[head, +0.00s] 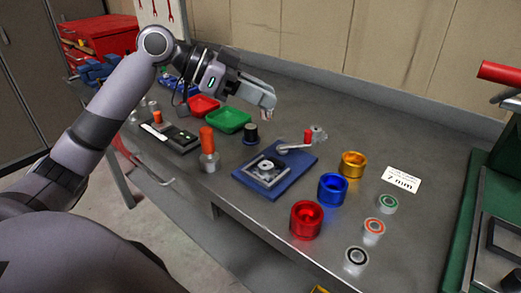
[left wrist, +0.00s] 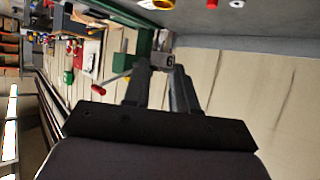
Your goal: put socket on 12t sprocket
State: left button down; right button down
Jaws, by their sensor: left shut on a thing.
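My left gripper (head: 268,104) is shut on a small grey piece. In the left wrist view the piece (left wrist: 163,60) sits between the fingertips (left wrist: 160,70) and bears a "6"; I take it for the socket, but its full shape is hidden. The gripper is in the air above the bench, behind the blue plate. That blue plate (head: 247,182) carries a square metal fixture (head: 266,168) and a lever with a red knob. I cannot tell which part is the 12t sprocket. My right gripper is not in view.
Red (head: 306,220), blue (head: 332,190) and gold (head: 353,164) cups stand right of the plate. Small ringed pieces (head: 374,227) and a "7 mm" card (head: 401,180) lie further right. Red and green trays (head: 228,121) are at left. The bench's back right is clear.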

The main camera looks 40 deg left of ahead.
pick_arm(q)
jog(key=shift+f+b, duration=0.55)
jog(key=shift+f, duration=5.3)
jog(key=shift+f, duration=0.15)
jog(key=c, duration=0.9)
grip_release()
